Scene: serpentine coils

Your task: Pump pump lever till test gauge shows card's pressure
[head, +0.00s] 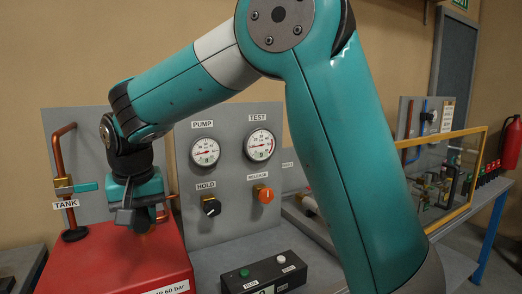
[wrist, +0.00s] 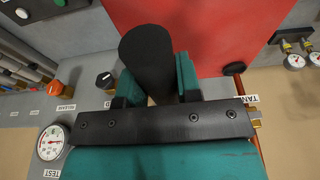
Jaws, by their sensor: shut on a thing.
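My gripper (head: 140,212) is above the red pump tank (head: 130,262) at the left of the head view. In the wrist view my gripper (wrist: 160,85) is shut on a thick black cylinder, which looks like the pump lever's grip (wrist: 148,50). The rest of the lever is mostly hidden. The test gauge (head: 260,145) is a round white dial on the grey panel, to the right of the pump gauge (head: 205,151). The needles are too small to read surely. The test gauge also shows in the wrist view (wrist: 52,141). I cannot make out the card's pressure.
Below the gauges are the black hold knob (head: 210,206) and orange release knob (head: 264,194). A black box (head: 268,272) with run and done-type buttons lies in front. A copper pipe (head: 57,155) with a teal-handled valve stands at the left. A framed clear guard (head: 445,180) stands right.

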